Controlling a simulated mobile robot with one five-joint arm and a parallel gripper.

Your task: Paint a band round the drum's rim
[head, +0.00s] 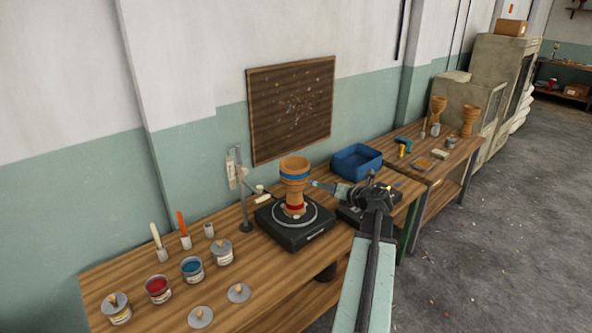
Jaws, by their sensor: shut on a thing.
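The goblet drum (292,188) stands upright on a round turntable (271,216) on the wooden workbench. A blue band shows just below its rim; how far it goes round the back is hidden. A red band shows low on the drum. My gripper (359,196) is right of the drum, shut on what looks like a paintbrush (327,186) with a blue tip. The tip points left at the drum, close to its side below the blue band; I cannot tell whether it touches. An open blue paint tin (192,269) and an open red paint tin (158,289) stand front left.
Loose lids (238,293) lie at the front. A metal stand (242,195) rises left of the turntable. A blue bin (356,161) stands behind my gripper. A second bench (455,160) holds more drums.

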